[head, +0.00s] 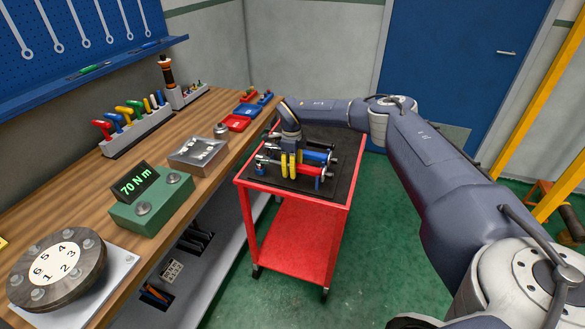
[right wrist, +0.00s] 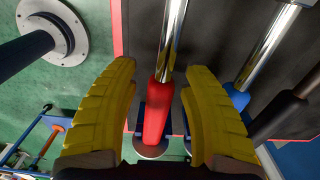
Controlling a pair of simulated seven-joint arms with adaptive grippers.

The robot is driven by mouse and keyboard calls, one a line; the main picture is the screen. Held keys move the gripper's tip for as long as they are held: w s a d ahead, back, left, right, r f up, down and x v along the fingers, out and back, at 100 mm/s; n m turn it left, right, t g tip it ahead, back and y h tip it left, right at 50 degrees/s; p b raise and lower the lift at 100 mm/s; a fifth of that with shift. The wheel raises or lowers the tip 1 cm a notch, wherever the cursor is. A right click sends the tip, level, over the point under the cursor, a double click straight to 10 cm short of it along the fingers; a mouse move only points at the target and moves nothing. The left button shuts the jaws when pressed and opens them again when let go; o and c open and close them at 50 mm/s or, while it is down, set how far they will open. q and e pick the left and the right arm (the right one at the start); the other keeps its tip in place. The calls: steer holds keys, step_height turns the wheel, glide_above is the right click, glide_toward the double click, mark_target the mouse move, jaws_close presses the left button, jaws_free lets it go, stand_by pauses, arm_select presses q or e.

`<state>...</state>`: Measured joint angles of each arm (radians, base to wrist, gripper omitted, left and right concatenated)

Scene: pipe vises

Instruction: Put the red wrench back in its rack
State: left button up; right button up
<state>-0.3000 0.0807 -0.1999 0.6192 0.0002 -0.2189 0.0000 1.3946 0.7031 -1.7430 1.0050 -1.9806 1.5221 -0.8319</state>
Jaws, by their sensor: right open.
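The red wrench, with a red handle (head: 309,170) and a chrome shaft, lies near the front of the red cart's top. In the right wrist view its red handle (right wrist: 157,112) points toward the bottom. My right gripper (head: 291,163) is over this wrench, its yellow fingers open. In the right wrist view the fingers (right wrist: 158,75) stand on either side of the handle, with gaps visible; I cannot tell their height above it. A grey rack (head: 140,133) with several coloured handles stands on the workbench. My left gripper is out of view.
A blue-handled tool (head: 318,155) and a black-handled one lie beside the red wrench on the red cart (head: 343,197). The workbench (head: 206,108) at left holds a 70 N m display box (head: 150,200), a numbered dial (head: 55,268) and red and blue trays.

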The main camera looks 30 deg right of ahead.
step_height(320, 180, up, 12)
steer(key=shift+w, duration=0.15)
stand_by(0.5)
steer(key=shift+a, duration=0.1)
